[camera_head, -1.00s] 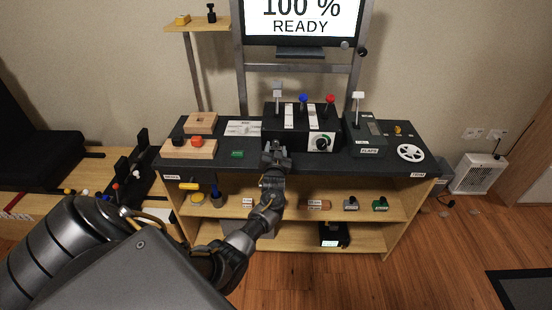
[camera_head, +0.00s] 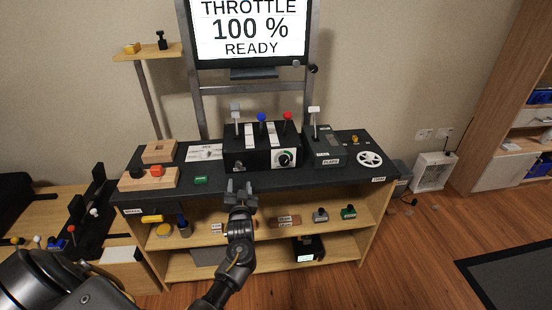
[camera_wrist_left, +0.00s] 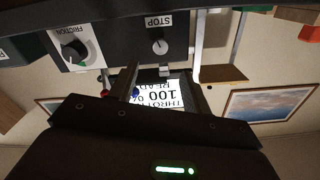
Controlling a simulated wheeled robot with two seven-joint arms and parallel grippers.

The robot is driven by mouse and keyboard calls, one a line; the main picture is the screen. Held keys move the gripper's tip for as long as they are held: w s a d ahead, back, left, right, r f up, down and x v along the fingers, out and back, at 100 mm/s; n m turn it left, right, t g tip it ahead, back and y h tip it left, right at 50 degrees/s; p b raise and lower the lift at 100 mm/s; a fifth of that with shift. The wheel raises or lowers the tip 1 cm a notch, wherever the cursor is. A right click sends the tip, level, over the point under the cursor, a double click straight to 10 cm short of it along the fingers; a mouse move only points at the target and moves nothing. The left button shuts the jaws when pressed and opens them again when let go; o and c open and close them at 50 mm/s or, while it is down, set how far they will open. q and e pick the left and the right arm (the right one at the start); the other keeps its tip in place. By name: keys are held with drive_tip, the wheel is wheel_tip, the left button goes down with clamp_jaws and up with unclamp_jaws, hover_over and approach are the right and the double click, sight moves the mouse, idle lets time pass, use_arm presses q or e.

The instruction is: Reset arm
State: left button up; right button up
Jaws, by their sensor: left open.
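My left gripper (camera_head: 238,188) is open and empty in the head view. It is in front of the black desk top (camera_head: 215,178), near its front edge and below the throttle box. In the left wrist view, the picture is upside down, and a gripper finger (camera_wrist_left: 127,82) reaches toward the panel with the STOP knob (camera_wrist_left: 160,46) and the FRICTION knob (camera_wrist_left: 76,50). The throttle box (camera_head: 247,146) carries levers with a white, a blue (camera_head: 262,117) and a red (camera_head: 288,116) top. My right gripper is not in view.
The flaps box (camera_head: 322,146) and white trim wheel (camera_head: 369,158) are on the right of the desk. Wooden blocks (camera_head: 150,178) and a green block (camera_head: 200,180) are on the left. Shelves (camera_head: 205,240) with small parts are below. Open floor lies to the right.

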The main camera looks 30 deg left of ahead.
use_arm(q)
drive_tip(key=s+d+f+m+g+h, duration=0.15)
drive_tip(key=d+f, duration=0.25)
drive_tip(key=f, duration=0.5)
drive_tip(key=s+d+f+m+g+h, duration=0.1)
drive_tip(key=s+d+f+h, duration=0.15)
drive_tip(key=f, duration=0.55)
drive_tip(key=s+d+f+m+g+h, duration=0.1)
drive_tip(key=s+d+f+h, duration=0.2)
drive_tip(key=f, duration=0.6)
drive_tip(key=s+d+f+m+g+h, duration=0.1)
drive_tip(key=s+d+f+g+h, duration=0.4)
drive_tip(key=s+f, duration=0.85)
drive_tip(key=s+d+f+g, duration=0.1)
drive_tip(key=s+f, duration=0.2)
drive_tip(key=s, duration=0.7)
drive_tip(key=s+d+f+m+g, duration=0.1)
drive_tip(key=s+f+g, duration=0.1)
drive_tip(key=s, duration=0.9)
drive_tip(key=s+d+f+g+y, duration=0.1)
drive_tip(key=s+f, duration=0.4)
drive_tip(key=s, duration=0.6)
drive_tip(key=shift+s+d+m+g, duration=0.2)
drive_tip(key=shift+d+m+g, duration=0.15)
drive_tip(key=shift+d+g, duration=0.1)
